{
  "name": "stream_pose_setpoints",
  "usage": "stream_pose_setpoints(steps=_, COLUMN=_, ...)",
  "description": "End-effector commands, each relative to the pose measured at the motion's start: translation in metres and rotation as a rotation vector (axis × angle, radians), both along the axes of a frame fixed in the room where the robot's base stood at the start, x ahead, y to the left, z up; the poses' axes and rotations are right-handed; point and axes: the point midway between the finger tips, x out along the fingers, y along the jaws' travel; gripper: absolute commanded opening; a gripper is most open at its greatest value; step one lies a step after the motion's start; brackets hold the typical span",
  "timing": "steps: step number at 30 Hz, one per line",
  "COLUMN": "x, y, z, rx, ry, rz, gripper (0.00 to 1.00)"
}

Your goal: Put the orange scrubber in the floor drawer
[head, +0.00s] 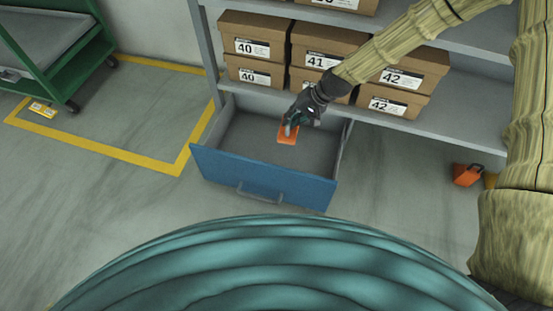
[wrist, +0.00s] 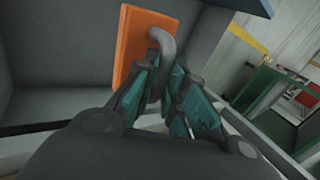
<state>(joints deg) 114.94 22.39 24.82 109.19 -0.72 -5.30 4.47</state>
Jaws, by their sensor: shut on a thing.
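The orange scrubber (head: 287,137) is an orange block with a grey curved handle. My gripper (head: 296,118) is shut on its handle, and the block hangs just below the fingertips. In the wrist view the orange scrubber (wrist: 138,40) stands beyond the teal fingers of my gripper (wrist: 165,75), with the handle between them. The floor drawer (head: 265,188) has a blue front with a grey handle and is pulled open below the shelf. The scrubber is over the drawer's open inside; I cannot tell whether it touches the bottom.
Brown shoe boxes (head: 252,47) stand on the shelf (head: 455,127) behind the drawer, close to my arm. A second orange item (head: 467,174) with a dark handle is on the floor at right. A green cart (head: 80,60) stands at upper left. The drawer looks otherwise empty.

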Motion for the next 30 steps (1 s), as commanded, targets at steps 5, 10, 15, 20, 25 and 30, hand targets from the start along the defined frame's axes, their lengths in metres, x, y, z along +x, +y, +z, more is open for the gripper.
stream_pose_setpoints(steps=5, x=0.001, y=0.034, z=-0.072, rx=0.01, ry=0.003, rz=-0.047, gripper=0.0)
stream_pose_setpoints(steps=10, x=0.001, y=0.053, z=-0.102, rx=0.019, ry=0.005, rz=-0.079, gripper=0.0)
stream_pose_setpoints(steps=15, x=0.001, y=0.058, z=-0.115, rx=0.022, ry=0.005, rz=-0.091, gripper=0.0)
stream_pose_setpoints(steps=20, x=0.001, y=0.058, z=-0.137, rx=0.022, ry=0.005, rz=-0.092, gripper=0.0)
stream_pose_setpoints(steps=25, x=0.0, y=0.058, z=-0.165, rx=0.023, ry=0.007, rz=-0.091, gripper=0.0)
stream_pose_setpoints(steps=30, x=0.001, y=0.058, z=-0.175, rx=0.022, ry=0.004, rz=-0.091, gripper=0.0)
